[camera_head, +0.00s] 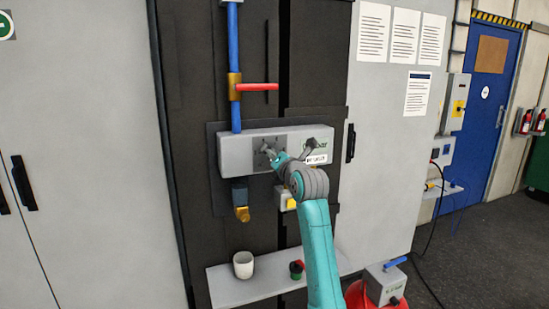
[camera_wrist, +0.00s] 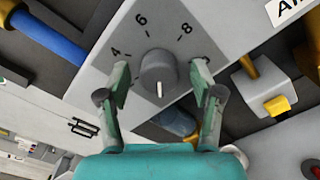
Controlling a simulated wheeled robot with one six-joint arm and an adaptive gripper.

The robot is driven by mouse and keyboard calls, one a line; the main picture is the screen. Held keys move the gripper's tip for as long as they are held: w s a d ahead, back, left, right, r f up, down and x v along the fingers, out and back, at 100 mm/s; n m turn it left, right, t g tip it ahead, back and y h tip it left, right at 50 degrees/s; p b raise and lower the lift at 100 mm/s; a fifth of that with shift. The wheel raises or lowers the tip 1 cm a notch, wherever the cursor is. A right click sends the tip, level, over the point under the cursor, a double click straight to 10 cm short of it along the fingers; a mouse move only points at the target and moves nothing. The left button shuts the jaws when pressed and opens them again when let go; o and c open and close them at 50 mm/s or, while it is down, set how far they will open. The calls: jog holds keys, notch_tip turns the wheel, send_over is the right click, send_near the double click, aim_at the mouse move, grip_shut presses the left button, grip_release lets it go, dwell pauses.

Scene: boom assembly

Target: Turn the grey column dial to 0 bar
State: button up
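The grey dial (camera_wrist: 158,72) sits on the grey panel (camera_wrist: 215,25) in the wrist view. The marks 4, 6 and 8 show around its far side; no 0 mark is visible. A white line on the dial points toward the bottom of the picture. My gripper (camera_wrist: 162,79) is open, with one finger on each side of the dial and a gap to it on both sides.
A blue pipe with a red lever (camera_head: 258,87) runs above the box. A yellow-ended fitting (camera_head: 242,214) hangs below it. A yellow knob (camera_wrist: 277,105) is at right in the wrist view.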

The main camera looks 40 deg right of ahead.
jog(key=v, duration=1.2)
dwell(0.5)
